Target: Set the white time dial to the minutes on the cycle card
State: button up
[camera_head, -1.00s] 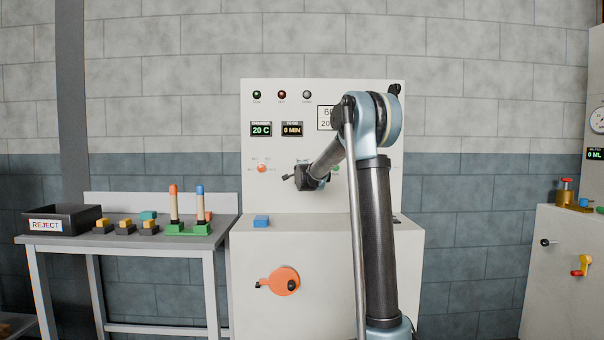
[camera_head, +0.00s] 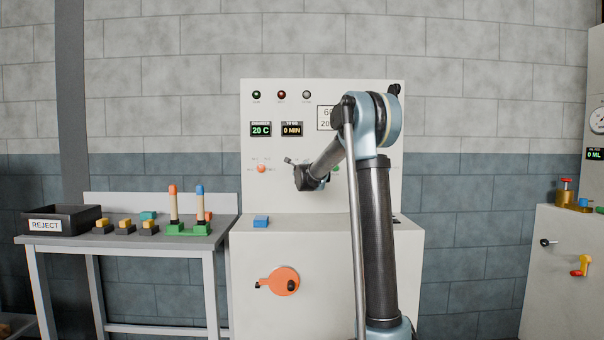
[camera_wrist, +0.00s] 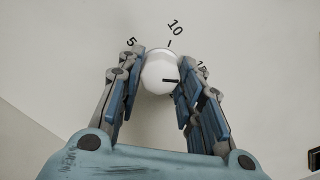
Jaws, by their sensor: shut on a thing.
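The white time dial (camera_wrist: 157,72) is in the wrist view, a round knob with a black pointer line. The printed marks 5, 10 and part of another number show around it on the pale panel. The pointer line lies toward the right of the picture, below the partly hidden number. My gripper (camera_wrist: 163,66) is shut on the dial, one finger on each side. In the head view my wrist hides the dial. The time display (camera_head: 292,129) reads 0 MIN. The cycle card (camera_head: 324,117) is partly hidden by my arm; only "6" and "20" beginnings show.
An orange knob (camera_head: 262,168) is left of my wrist on the panel (camera_head: 270,199). A blue block (camera_head: 261,221) lies on the ledge below. A side table (camera_head: 175,241) with a reject bin (camera_head: 62,219) stands left.

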jog(key=m, duration=1.2)
jog(key=shift+s+f, duration=0.1)
jog(key=shift+f, duration=0.05)
jog(key=shift+m, duration=0.4)
jog(key=o, duration=1.1)
jog(key=shift+c, duration=0.2)
jog(key=s, duration=1.1)
jog(key=shift+s+a, duration=0.2)
jog(key=shift+s, duration=0.2)
